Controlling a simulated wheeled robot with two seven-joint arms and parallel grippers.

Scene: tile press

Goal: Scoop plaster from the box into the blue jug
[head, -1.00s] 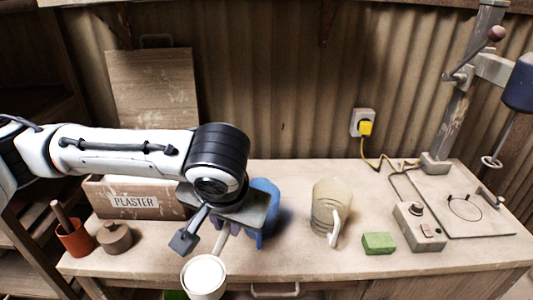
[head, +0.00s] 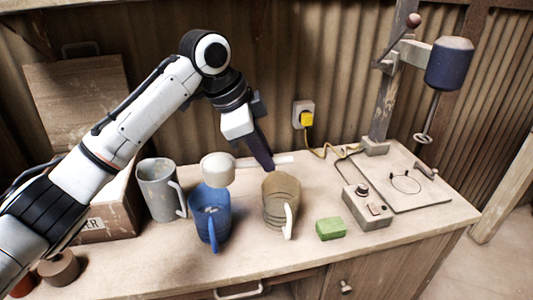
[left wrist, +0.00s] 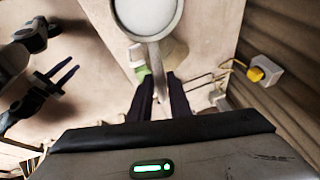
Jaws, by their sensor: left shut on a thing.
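My left gripper (head: 262,152) is shut on the handle of a pale scoop (head: 217,168). The scoop's cup is above the far rim of the blue jug (head: 209,222), apart from the bench. In the left wrist view the cup (left wrist: 148,14) looks filled with white and the handle runs between the fingers (left wrist: 160,92). The blue jug stands upright, handle towards the front, with some whitish stuff inside. The plaster box (head: 108,228) is at the left, mostly hidden behind my arm. My right gripper (left wrist: 64,73) shows only in the left wrist view, its two fingers apart and empty.
A grey jug (head: 156,192) stands close left of the blue jug, and a tan see-through jug (head: 280,203) to its right. A green block (head: 330,229), control box (head: 366,207) and press (head: 385,105) are farther right.

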